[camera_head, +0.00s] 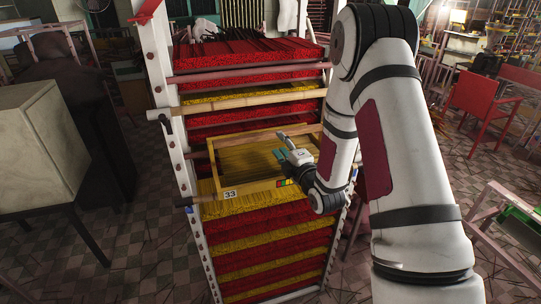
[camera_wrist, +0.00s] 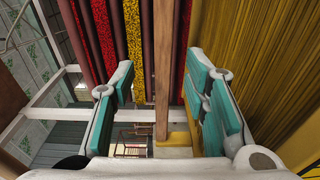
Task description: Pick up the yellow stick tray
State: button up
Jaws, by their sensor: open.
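The yellow stick tray (camera_head: 258,188) is a wooden frame filled with yellow sticks, with a "33" tag and a small coloured label on its front bar. It lies on the stacked layers in the rack, in the middle of the head view. My gripper (camera_head: 281,148) is open at the tray's front right part. In the wrist view, a wooden bar of the tray (camera_wrist: 162,65) runs between the two teal-padded fingers of my gripper (camera_wrist: 160,92), with a gap on each side. Yellow sticks fill the right of that view. My arm hides the tray's right end.
A white-post rack (camera_head: 161,75) holds red and yellow stick layers above and below the tray, with a bamboo pole (camera_head: 250,98) close above it. A pale box (camera_head: 38,145) stands left. A red chair (camera_head: 483,100) stands right.

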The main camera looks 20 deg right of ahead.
aim_at(272, 137)
jog(key=shift+w+a+f, duration=0.1)
jog(key=shift+w+a, duration=0.05)
jog(key=shift+w, duration=1.1)
jog(key=shift+w+a+f, duration=0.1)
jog(key=shift+w+a, duration=0.1)
jog(key=shift+w, duration=1.1)
jog(key=shift+w+a, duration=0.15)
jog(key=shift+w, duration=1.1)
jog(key=shift+r, duration=0.1)
grip_shut()
